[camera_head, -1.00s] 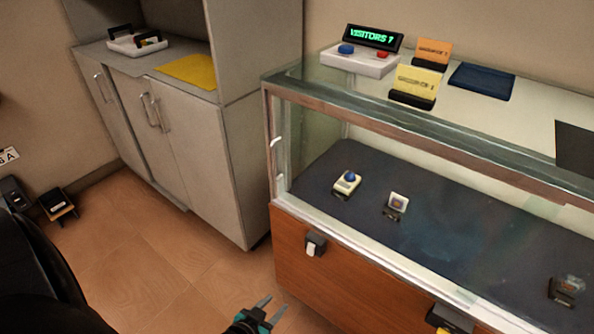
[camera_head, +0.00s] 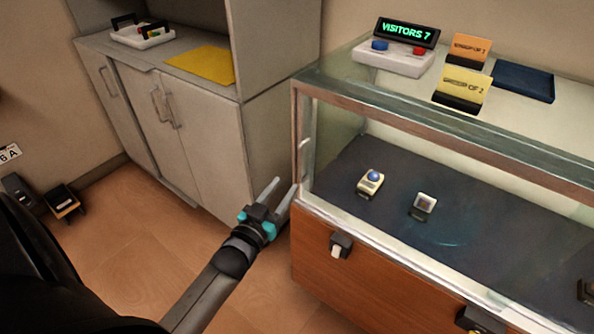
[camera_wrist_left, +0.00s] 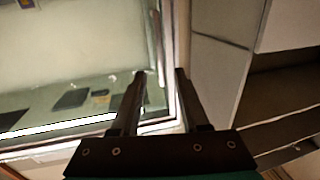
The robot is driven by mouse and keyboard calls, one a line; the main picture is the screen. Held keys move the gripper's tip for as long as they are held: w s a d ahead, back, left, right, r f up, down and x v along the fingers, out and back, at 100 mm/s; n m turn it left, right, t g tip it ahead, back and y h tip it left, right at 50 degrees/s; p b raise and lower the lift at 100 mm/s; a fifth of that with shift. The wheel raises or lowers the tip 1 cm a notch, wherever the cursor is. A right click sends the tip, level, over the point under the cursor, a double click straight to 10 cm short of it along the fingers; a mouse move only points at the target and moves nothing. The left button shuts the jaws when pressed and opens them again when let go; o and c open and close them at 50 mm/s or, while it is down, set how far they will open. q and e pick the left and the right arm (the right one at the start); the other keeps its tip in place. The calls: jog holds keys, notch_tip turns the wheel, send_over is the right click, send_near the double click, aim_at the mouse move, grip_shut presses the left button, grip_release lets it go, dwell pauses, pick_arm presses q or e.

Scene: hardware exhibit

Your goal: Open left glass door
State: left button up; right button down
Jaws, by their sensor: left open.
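The glass display case (camera_head: 445,147) stands at the right, with a metal frame and glass front above a wooden base. A pale vertical handle (camera_head: 305,158) is at the left end of its glass front, by the corner post. The glass front looks shut. My left gripper (camera_head: 284,186) is open and empty, its fingertips just left of the case's front left corner, below the handle's middle. In the left wrist view, its fingers (camera_wrist_left: 161,74) point at the case's frame edge, which shows between them; I cannot tell whether they touch it. My right gripper is not in view.
A grey cabinet (camera_head: 205,160) stands behind and left, with floor between it and my arm. A black latch (camera_head: 341,245) juts from the wooden base. A visitor counter (camera_head: 393,58) and cards stand on the case top. Small exhibits (camera_head: 371,183) lie inside.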

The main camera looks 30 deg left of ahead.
aim_at(299, 166)
pick_arm(q)
jog(key=w, duration=0.2)
jog(key=w+b, duration=0.1)
jog(key=w, duration=0.1)
jog(key=w+a, duration=0.1)
jog(key=w, duration=0.1)
jog(key=shift+w+b, duration=0.3)
jog(key=shift+w, duration=0.75)
jog(key=c, duration=0.7)
grip_shut()
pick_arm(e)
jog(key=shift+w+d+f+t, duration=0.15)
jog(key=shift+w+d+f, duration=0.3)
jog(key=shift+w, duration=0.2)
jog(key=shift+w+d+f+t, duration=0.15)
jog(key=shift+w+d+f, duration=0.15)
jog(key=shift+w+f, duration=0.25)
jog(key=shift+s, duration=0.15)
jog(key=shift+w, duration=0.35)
